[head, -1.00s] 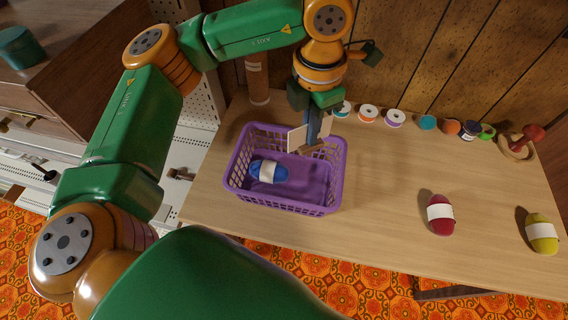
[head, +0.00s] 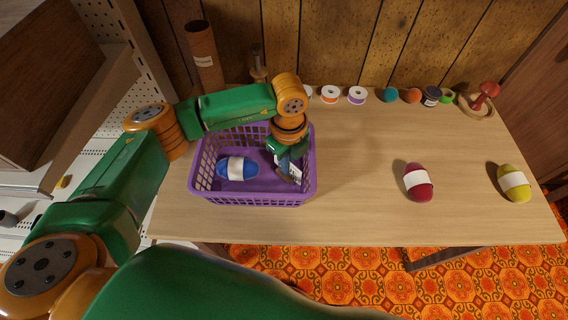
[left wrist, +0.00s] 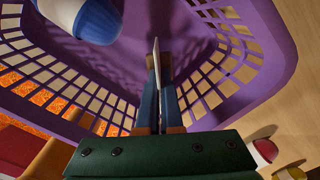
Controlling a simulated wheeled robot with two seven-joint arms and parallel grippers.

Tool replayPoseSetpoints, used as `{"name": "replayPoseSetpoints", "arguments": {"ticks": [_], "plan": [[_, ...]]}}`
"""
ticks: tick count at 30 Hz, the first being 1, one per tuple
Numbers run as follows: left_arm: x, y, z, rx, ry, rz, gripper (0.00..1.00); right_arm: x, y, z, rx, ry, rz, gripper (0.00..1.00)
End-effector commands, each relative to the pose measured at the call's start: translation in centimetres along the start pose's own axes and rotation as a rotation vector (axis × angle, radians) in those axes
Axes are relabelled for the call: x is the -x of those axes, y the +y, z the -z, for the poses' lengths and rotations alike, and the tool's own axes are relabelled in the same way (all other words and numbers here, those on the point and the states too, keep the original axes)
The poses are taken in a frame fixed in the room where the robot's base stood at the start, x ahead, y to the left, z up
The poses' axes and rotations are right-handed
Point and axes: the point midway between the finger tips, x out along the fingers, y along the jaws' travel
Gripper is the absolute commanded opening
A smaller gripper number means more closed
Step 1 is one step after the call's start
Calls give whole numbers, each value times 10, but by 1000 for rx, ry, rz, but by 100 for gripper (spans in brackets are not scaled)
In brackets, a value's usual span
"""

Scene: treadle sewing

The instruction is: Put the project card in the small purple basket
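The small purple basket (head: 254,198) stands on the table's left part and holds a blue yarn ball with a white band (head: 237,168). My left gripper (head: 289,172) points down inside the basket's right side. It is shut on the project card (left wrist: 156,65), a thin pale card seen edge-on between the blue fingers (left wrist: 161,100) in the left wrist view. In that view the basket wall (left wrist: 275,35) and the yarn ball (left wrist: 93,18) surround the fingers. Whether the card touches the basket floor is hard to tell. My right gripper is out of view.
A red yarn ball (head: 418,182) and a yellow one (head: 514,183) lie to the right on the table (head: 355,220). Several spools and small items line the back edge, with a cardboard tube (head: 204,58) at back left. The table's middle is clear.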

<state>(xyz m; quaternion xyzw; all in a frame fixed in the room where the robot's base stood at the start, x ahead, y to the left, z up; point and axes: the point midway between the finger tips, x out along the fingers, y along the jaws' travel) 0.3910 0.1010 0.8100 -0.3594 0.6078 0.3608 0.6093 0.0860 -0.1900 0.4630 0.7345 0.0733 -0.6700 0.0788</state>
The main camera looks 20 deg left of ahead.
Motion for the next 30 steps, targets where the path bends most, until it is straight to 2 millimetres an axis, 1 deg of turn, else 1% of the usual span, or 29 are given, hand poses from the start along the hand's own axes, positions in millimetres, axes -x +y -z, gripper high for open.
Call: {"name": "replayPoseSetpoints", "arguments": {"ticks": [1, 3, 8, 12, 15, 16, 23, 25, 26, 29, 30], "plan": [[-5, 0, 0, -1, -1, -2, 0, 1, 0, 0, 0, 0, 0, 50], [-9, 0, 0, -1, 0, 0, 0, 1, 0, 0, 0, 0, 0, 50], [-9, 0, 0, -2, -1, 1, 0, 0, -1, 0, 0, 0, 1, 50], [-13, 0, 0, -2, -1, 1, 0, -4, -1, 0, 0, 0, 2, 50], [-11, 0, 0, -2, -1, 1, 30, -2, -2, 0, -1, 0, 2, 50], [-11, 0, 0, -2, -1, 1, 32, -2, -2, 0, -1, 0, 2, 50], [-11, 0, 0, -2, -1, 1, 32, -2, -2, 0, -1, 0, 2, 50], [-6, 0, 0, -2, -1, 1, 32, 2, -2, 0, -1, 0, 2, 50], [-4, 0, 0, -2, -1, 2, 32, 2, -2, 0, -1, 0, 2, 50], [15, -1, 0, -3, -3, 6, 32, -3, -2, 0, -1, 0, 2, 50], [26, -2, 0, -2, -2, 7, 32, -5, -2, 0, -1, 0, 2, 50]]}}
